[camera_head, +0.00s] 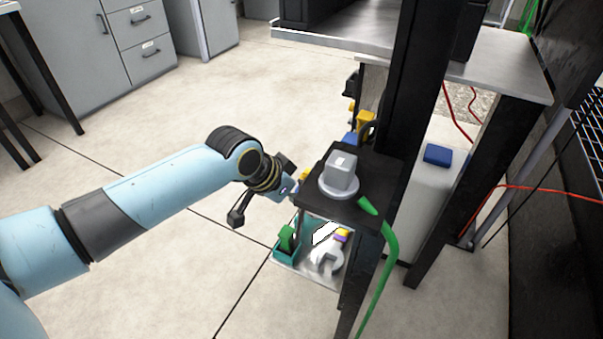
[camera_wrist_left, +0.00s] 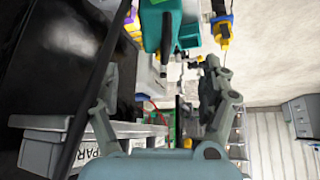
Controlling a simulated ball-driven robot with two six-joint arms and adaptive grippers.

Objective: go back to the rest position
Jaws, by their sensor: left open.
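My left arm reaches in from the left in the head view. Its left gripper (camera_head: 286,190) is beside the black stand (camera_head: 312,192), and its fingertips are partly hidden there. In the left wrist view the two grey fingers of the left gripper (camera_wrist_left: 162,82) stand wide apart, with nothing held between them. A teal and green item (camera_wrist_left: 160,25) shows beyond the fingers; I cannot tell its distance. My right gripper is in neither view.
A grey fitting (camera_head: 340,176) with a green hose (camera_head: 386,265) sits on the stand. Below is a shelf with a teal bin (camera_head: 286,250) and a pale wrench-shaped item (camera_head: 326,262). Black posts rise to the right. Open floor (camera_head: 130,130) lies left, before grey cabinets (camera_head: 120,40).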

